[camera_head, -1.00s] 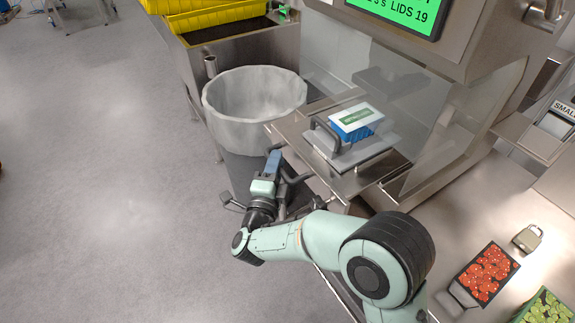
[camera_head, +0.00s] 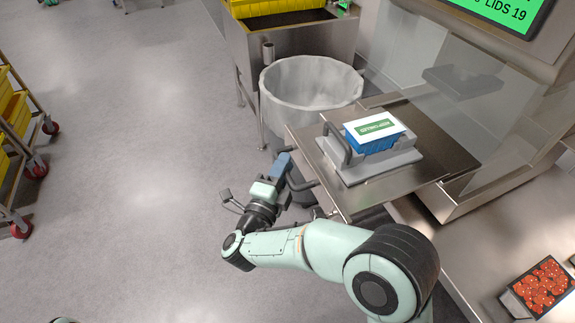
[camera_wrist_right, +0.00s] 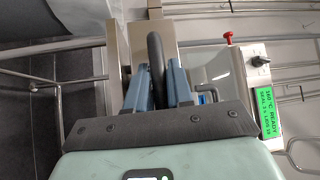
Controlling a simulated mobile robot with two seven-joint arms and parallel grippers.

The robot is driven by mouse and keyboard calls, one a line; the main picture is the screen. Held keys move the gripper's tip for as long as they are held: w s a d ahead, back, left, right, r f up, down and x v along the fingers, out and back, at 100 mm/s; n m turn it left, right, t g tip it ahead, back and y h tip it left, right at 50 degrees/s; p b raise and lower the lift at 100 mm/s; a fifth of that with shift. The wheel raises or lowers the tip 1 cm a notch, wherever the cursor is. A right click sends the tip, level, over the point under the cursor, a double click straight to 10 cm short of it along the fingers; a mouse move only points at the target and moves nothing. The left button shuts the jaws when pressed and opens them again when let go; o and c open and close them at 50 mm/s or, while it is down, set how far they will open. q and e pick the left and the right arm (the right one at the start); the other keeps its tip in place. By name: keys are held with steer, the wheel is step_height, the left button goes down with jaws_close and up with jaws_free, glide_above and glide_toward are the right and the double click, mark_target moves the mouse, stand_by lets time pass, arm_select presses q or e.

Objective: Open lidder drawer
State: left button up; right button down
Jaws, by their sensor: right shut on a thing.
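The lidder drawer (camera_head: 440,168) is a steel plate sticking out from the lidding machine. A grey block (camera_head: 352,175) with an upright dark loop sits on it and carries a blue tray with a white-and-green lid (camera_head: 376,130). My right gripper (camera_head: 284,164) is at the drawer's front edge. In the right wrist view, its blue fingers (camera_wrist_right: 160,88) are shut on a dark handle bar (camera_wrist_right: 156,55), one on each side. In the head view, the arm hides part of the handle. My left gripper is not in view.
A grey bin (camera_head: 310,85) stands close behind the drawer and gripper. A steel unit with a yellow crate (camera_head: 280,8) is beyond it. A wheeled rack (camera_head: 18,140) stands at far left. A red-filled tray (camera_head: 543,285) lies at lower right.

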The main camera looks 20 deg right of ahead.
steer(key=c, duration=1.1)
jaws_free()
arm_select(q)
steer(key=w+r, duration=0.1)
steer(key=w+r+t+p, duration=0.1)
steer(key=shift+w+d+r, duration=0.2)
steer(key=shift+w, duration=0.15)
arm_select(e)
steer(key=v, duration=1.3)
steer(key=shift+s+a, duration=0.1)
steer(key=shift+s, duration=0.05)
